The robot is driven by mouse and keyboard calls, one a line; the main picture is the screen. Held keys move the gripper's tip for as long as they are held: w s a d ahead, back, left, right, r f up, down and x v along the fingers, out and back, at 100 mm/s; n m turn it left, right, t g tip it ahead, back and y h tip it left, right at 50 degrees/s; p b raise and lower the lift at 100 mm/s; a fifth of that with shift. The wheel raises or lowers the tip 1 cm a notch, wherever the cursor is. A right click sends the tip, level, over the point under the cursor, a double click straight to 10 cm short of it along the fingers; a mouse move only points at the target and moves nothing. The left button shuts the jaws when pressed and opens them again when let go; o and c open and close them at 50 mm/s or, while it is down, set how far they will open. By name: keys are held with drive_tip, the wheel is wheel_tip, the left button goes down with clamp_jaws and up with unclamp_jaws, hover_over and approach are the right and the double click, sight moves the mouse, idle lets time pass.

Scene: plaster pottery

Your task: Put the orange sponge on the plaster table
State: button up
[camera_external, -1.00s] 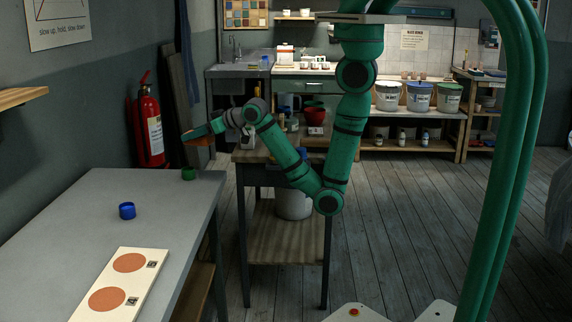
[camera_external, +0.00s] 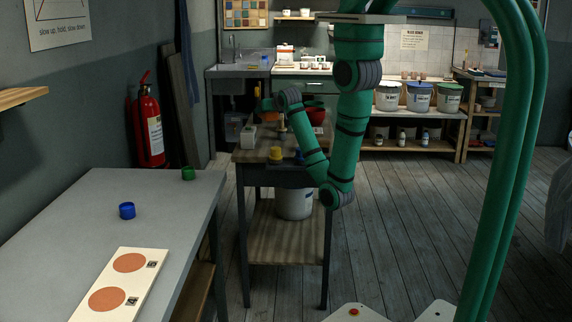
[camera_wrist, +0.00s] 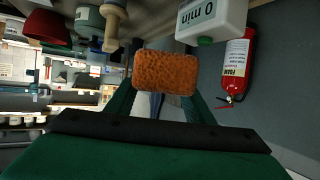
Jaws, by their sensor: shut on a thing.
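The orange sponge (camera_wrist: 165,73) is between the two fingers of my gripper (camera_wrist: 163,92) in the wrist view. In the outside view, my gripper (camera_external: 268,106) is shut on the sponge (camera_external: 268,117) and holds it above the far part of the wooden table (camera_external: 252,156). A grey-topped table (camera_external: 85,205) stands at the left. Which of the two is the plaster table, I cannot tell for sure.
On the wooden table are a white box (camera_external: 248,134), a yellow jar (camera_external: 276,155) and a red bowl (camera_external: 317,116). The grey table bears a blue cap (camera_external: 127,211), a green cap (camera_external: 188,173) and a board with orange discs (camera_external: 118,286). A fire extinguisher (camera_external: 149,125) stands by the wall.

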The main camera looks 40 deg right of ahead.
drive_tip(key=s+d+m+g+h, duration=0.25)
drive_tip(key=s+d, duration=0.25)
drive_tip(key=d, duration=0.6)
drive_tip(key=s+d+m+g+h, duration=0.1)
drive_tip(key=s+d+m+h, duration=0.25)
drive_tip(key=d, duration=0.75)
drive_tip(key=shift+n+y, duration=0.3)
drive_tip(key=shift+s+a+f, duration=0.1)
drive_tip(key=shift+a+f, duration=0.05)
drive_tip(key=shift+f, duration=1.8)
drive_tip(key=shift+s+a+f, duration=0.1)
drive_tip(key=shift+f, duration=1.9)
drive_tip(key=shift+s+a+f, duration=0.1)
drive_tip(key=shift+a+f, duration=0.05)
drive_tip(key=shift+f, duration=1.8)
drive_tip(key=shift+f, duration=0.65)
drive_tip(key=o, duration=1.2)
drive_tip(key=v, duration=0.7)
drive_tip(key=shift+s+a+r, duration=0.1)
drive_tip(key=shift+s+a, duration=0.05)
drive_tip(key=shift+s, duration=0.05)
